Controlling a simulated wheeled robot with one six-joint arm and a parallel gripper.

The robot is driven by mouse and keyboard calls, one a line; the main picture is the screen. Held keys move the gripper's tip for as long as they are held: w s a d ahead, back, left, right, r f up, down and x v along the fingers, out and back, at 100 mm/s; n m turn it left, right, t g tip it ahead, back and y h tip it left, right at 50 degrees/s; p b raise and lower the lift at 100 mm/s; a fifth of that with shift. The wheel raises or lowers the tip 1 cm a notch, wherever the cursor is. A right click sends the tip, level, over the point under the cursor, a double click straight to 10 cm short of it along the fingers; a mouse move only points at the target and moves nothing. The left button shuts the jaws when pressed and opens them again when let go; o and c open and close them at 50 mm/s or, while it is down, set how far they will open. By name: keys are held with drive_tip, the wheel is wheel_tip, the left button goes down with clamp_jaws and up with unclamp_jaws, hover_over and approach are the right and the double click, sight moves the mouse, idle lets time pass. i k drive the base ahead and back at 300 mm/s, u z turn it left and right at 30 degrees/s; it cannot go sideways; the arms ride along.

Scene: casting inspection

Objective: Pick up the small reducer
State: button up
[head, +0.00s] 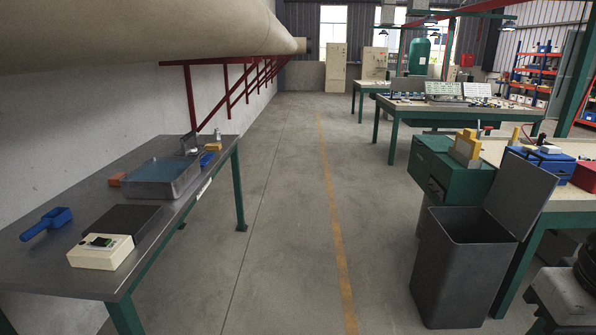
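I cannot make out the small reducer for certain in the head view. Several small items lie at the far end of the left steel workbench (75,262), too small to name surely. Among them are a yellowish piece (213,147) and a blue piece (207,159). A grey tray (172,188) with a bluish inside stands nearer on that bench. My gripper is not in view.
A blue scoop (46,222), a dark plate and a cream box with a display (100,252) occupy the left bench's near end. A dark open bin (452,275) stands right, before a green cabinet (452,180). The aisle floor (285,230) between is clear.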

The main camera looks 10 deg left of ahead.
sight(217, 134)
drive_tip(key=u, duration=0.3)
drive_tip(key=i, duration=1.95)
drive_tip(key=u, duration=0.6)
drive_tip(key=i, duration=1.3)
drive_tip(key=u, duration=0.25)
